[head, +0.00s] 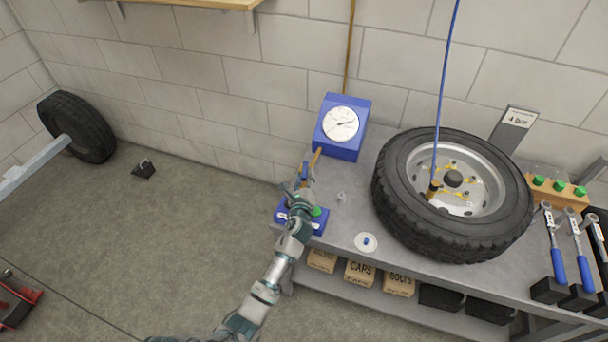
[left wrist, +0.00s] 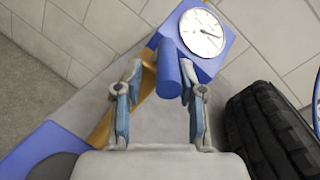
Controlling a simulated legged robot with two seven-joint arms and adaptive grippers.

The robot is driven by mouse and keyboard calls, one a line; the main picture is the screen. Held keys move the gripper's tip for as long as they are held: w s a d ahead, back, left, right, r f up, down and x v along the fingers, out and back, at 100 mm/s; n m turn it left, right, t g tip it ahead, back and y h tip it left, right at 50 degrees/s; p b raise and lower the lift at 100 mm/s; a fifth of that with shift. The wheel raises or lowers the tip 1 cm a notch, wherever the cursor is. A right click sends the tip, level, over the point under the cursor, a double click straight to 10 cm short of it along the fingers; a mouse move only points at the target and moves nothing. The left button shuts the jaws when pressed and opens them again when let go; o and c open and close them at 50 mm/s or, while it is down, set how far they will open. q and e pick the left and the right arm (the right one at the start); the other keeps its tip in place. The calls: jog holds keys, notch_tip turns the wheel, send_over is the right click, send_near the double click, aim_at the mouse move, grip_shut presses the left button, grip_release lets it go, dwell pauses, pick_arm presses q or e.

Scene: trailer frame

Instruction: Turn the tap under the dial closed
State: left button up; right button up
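The round white dial (head: 341,125) sits on a blue box (head: 326,143) on the bench against the wall; in the left wrist view the dial (left wrist: 203,32) is at the top right. Below it a brass pipe (head: 317,158) runs toward my left gripper (head: 304,182). The tap's blue handle (left wrist: 168,72) shows in the left wrist view between the two fingers of that gripper (left wrist: 160,85). The fingers are apart, with a visible gap on the right of the handle; contact on the left is unclear. In the head view my gripper hides much of the tap. My right gripper is out of view.
A blue tray (head: 318,227) with a green item lies under my left forearm. A white disc (head: 366,243) lies near the front edge. Torque wrenches (head: 556,265) are far right.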

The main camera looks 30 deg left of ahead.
pick_arm(q)
jog(key=shift+w+r, duration=0.1)
jog(key=shift+r, duration=0.15)
jog(key=shift+d+r, duration=0.15)
jog(key=shift+r, duration=0.05)
jog(key=v, duration=1.2)
jog(key=shift+f, duration=0.3)
jog(key=shift+c, duration=0.2)
